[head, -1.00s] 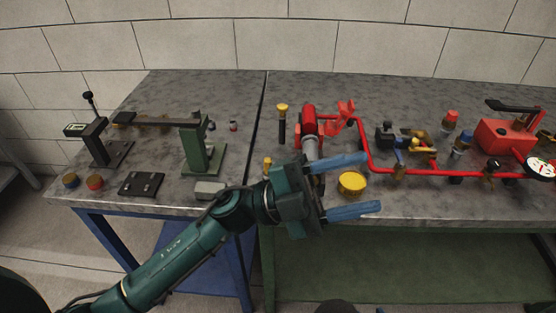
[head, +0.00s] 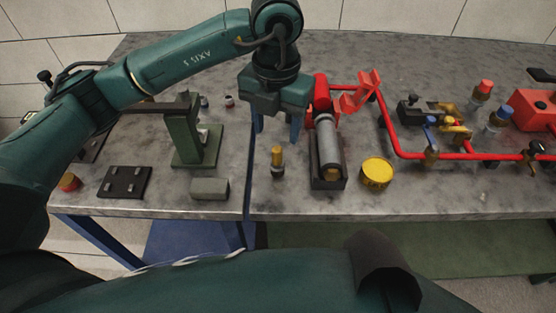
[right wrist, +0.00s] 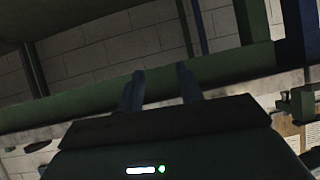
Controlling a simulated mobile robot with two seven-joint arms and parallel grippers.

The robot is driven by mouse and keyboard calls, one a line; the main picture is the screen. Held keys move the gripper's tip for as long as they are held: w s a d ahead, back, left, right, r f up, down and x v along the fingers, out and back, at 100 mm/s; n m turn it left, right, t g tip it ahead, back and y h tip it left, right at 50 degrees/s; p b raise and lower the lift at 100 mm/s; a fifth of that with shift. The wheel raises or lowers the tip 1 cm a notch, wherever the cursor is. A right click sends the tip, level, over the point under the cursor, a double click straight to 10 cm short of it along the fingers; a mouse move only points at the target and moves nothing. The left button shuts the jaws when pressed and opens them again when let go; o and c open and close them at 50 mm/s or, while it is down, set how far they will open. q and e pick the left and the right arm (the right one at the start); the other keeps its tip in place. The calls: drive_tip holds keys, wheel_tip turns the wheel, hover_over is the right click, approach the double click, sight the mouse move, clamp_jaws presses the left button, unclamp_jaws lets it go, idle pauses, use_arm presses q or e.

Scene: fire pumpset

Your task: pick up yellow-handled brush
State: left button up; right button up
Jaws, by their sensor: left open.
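A small upright item with a yellow top, a pale band and a dark lower end (head: 277,162), which looks like the yellow-handled brush, stands near the bench's front, left of the grey cylinder. My left gripper (head: 276,130) points down with its blue fingers apart, just behind the brush in the picture, and nothing shows between them. A taller yellow-topped dark item seen earlier at the back is now hidden behind the left gripper. My right gripper (right wrist: 160,88) shows in the right wrist view, fingers apart and empty, with a green beam and wall beyond.
The grey cylinder with a red end (head: 328,145) stands close right of the brush. A yellow tin (head: 377,174) and red piping (head: 400,152) lie further right. A green stand (head: 186,135), a grey block (head: 209,189) and a black plate (head: 125,182) are left.

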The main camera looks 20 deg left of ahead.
sight(278, 148)
use_arm(q)
wheel_tip(278, 148, down, 10)
drive_tip(key=shift+w+r+p, duration=0.15)
drive_tip(key=shift+r+p, duration=0.1)
drive_tip(key=shift+p, duration=0.4)
drive_tip(key=c, duration=1.1)
